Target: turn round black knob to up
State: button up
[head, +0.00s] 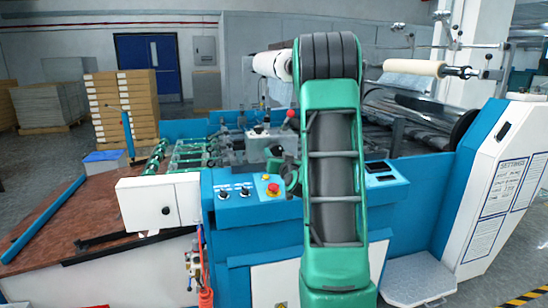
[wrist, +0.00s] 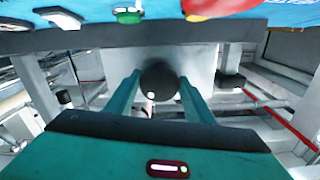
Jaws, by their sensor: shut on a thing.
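In the wrist view, a round black knob (wrist: 158,84) sits between the two green fingers of my gripper (wrist: 160,77). The fingers are shut on its sides. A small white mark shows on the knob's lower edge in that picture. In the head view, my green gripper (head: 289,178) is at the blue control panel (head: 235,211), beside the red stop button. My arm and gripper cover part of the panel there, and I cannot make out the held knob.
A red stop button (head: 273,188) on a yellow base and two small black knobs (head: 234,192) sit left of my gripper. In the wrist view, a green button (wrist: 128,15) and the red button (wrist: 215,8) are close above the fingers. A white box (head: 160,203) stands left.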

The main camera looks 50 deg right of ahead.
jog(key=n, duration=0.4)
jog(key=shift+w+a+r+n, duration=0.1)
jog(key=shift+a+r+n, duration=0.05)
jog(key=shift+n, duration=1.75)
jog(key=shift+w+n, duration=0.1)
jog(key=shift+n, duration=0.2)
jog(key=shift+a, duration=0.1)
jog(key=o, duration=1)
